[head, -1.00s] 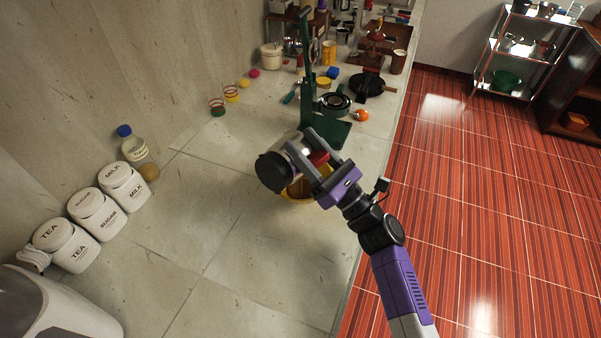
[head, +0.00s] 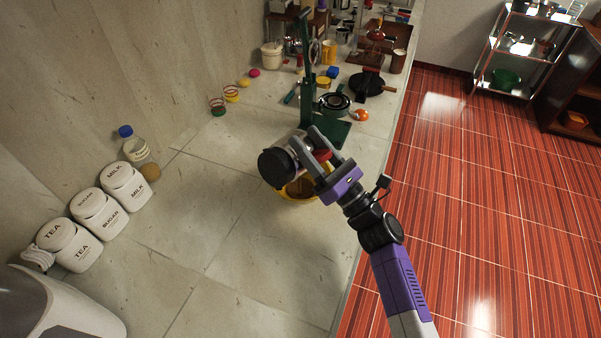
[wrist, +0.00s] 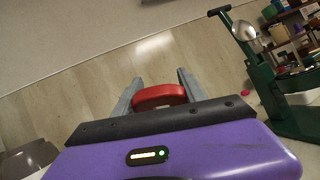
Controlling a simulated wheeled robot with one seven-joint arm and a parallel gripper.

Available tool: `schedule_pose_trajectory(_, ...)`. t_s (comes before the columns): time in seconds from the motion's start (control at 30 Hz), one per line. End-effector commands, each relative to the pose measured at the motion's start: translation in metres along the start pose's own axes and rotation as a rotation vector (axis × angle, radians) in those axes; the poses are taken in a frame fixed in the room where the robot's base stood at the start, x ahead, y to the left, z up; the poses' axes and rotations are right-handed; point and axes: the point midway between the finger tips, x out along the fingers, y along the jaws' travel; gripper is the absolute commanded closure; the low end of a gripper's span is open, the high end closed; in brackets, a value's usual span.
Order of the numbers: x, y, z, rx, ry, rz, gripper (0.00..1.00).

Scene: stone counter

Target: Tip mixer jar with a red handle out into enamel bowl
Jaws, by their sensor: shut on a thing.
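The mixer jar shows in the head view with a dark round end (head: 275,168) facing left and toward the camera. Its body lies tilted on its side, partly hidden by my gripper (head: 306,142). I cannot tell whether the dark end is its base or its mouth. Its red handle (wrist: 160,96) sits between my fingers in the wrist view, and my gripper is shut on it. The yellow enamel bowl (head: 297,194) stands on the counter beneath the jar and gripper, partly hidden by them. The bowl's contents cannot be made out.
A green stand (head: 307,95) with an upright post is close behind the gripper. A black pan (head: 368,85) and an orange-red item (head: 361,115) lie farther back. White canisters (head: 96,213) and a blue-capped bottle (head: 134,146) line the left. The front counter is clear.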

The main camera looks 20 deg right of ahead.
Motion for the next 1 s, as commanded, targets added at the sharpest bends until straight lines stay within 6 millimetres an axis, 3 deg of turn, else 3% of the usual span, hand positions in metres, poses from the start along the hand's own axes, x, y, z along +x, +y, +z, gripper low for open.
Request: schedule_pose_trajectory(1.0, 0.003, -0.013, 0.004, 0.098, -0.002, -0.054, 1.00)
